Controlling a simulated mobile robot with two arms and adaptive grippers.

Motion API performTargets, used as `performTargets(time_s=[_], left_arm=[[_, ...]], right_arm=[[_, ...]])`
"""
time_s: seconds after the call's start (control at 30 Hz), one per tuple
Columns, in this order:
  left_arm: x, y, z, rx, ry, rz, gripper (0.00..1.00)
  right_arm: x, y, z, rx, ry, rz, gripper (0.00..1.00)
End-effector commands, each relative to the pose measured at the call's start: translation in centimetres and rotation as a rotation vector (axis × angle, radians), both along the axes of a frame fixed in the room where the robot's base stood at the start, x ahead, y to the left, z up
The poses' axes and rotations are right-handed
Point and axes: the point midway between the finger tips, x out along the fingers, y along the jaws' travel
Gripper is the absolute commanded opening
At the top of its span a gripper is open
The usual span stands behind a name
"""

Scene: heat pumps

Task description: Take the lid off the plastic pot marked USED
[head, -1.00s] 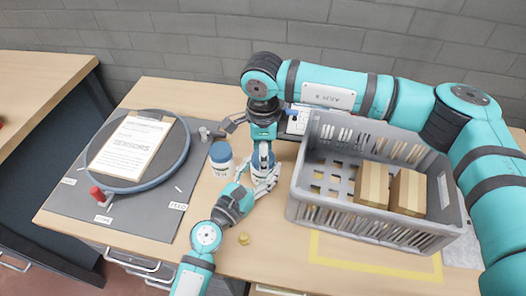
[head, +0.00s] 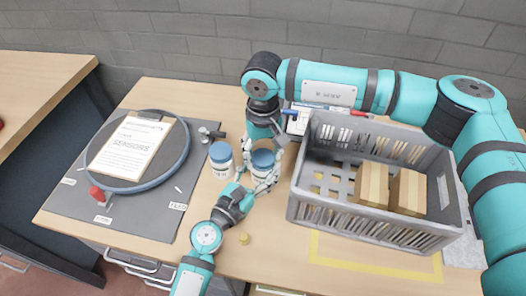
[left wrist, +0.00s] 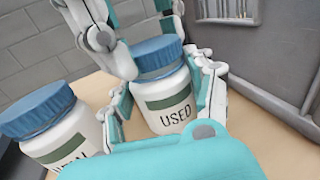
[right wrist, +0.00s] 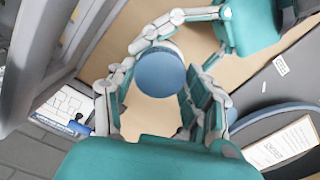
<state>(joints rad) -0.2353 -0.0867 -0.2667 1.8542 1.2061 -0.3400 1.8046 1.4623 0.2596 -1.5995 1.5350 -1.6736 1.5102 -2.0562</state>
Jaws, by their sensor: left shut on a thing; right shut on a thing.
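The USED pot (left wrist: 168,108) is white with a dark green band, and its blue lid (left wrist: 155,54) sits on top. In the head view the pot (head: 263,182) stands on the bench left of the crate. My left gripper (head: 262,183) is shut around the pot's body from the front; its fingers show on both sides in the left wrist view. My right gripper (head: 266,150) reaches down from above and is shut on the lid. The right wrist view shows the round lid (right wrist: 160,69) between its fingers. Whether the lid is loose cannot be told.
A second blue-lidded pot (head: 221,158) stands close on the left. A grey crate (head: 300,205) with cardboard boxes is on the right. A dark mat (head: 160,215) with a ring and clipboard lies left.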

Motion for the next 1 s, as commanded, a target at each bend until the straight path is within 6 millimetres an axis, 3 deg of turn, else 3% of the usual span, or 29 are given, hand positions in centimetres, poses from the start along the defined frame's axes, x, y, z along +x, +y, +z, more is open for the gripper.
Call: performTargets(time_s=[0.47, 1.0], left_arm=[[0.0, 0.0, -0.1, 0.001, 0.001, -0.001, 0.0], [0.0, 0.0, -0.1, 0.001, 0.001, -0.001, 0.0]], right_arm=[[0.0, 0.0, 0.1, 0.0, 0.0, 0.0, 0.13], [0.0, 0.0, 1.8, 0.001, -0.001, 0.0, 0.13]])
